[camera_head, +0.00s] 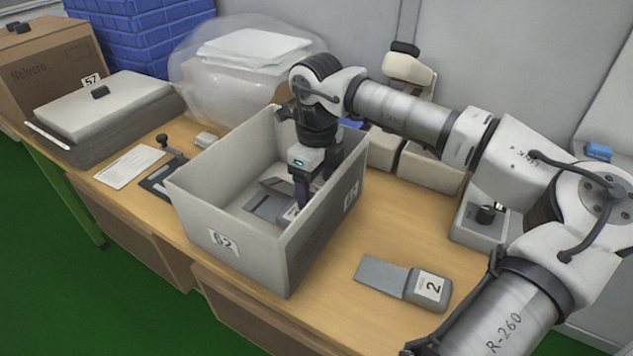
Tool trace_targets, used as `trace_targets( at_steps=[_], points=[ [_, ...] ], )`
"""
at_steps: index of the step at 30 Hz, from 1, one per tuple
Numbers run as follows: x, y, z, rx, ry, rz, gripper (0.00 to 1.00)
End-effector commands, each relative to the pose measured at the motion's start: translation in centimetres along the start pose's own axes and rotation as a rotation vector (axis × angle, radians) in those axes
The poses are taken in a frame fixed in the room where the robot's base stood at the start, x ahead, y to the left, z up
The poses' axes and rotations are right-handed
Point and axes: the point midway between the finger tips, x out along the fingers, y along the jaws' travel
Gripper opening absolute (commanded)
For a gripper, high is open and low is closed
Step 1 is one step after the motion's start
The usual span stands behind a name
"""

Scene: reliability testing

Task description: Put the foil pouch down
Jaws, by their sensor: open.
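My gripper (317,188) points down inside a grey bin (225,215) marked 62, with its fingers apart. Flat grey items (268,204) lie on the bin's floor just left of and under the fingers. One of them has a white label and looks like a foil pouch; the near finger partly hides it. I cannot tell whether the fingers touch it. Another flat grey piece with a wider end labelled 2 (405,283) lies on the table right of the bin.
The wooden table (340,315) is clear in front of the bin. A clear plastic bag (240,60) with white contents stands behind it. Small grey bins (430,170) stand behind right.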

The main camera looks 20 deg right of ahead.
Motion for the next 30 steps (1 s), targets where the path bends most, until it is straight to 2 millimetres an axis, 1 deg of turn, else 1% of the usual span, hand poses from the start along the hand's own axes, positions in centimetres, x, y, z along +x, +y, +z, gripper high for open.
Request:
trace_targets(
  at_steps=[4,8,15,18,21,24,30],
  points=[
    [-0.7,0.0,0.0,0.0,0.0,0.0,0.74],
    [-2.1,-0.1,0.0,0.001,0.0,-0.002,0.74],
    [-7.6,-0.1,0.0,0.001,-0.001,-0.003,0.74],
    [-9.7,-0.1,0.0,0.002,-0.001,-0.003,0.74],
    [-11.2,0.0,0.0,0.001,0.0,-0.002,0.74],
    [-12.3,-0.1,0.0,0.001,0.0,-0.001,0.74],
    [-12.9,0.0,0.0,0.0,0.0,0.001,0.74]
  ],
)
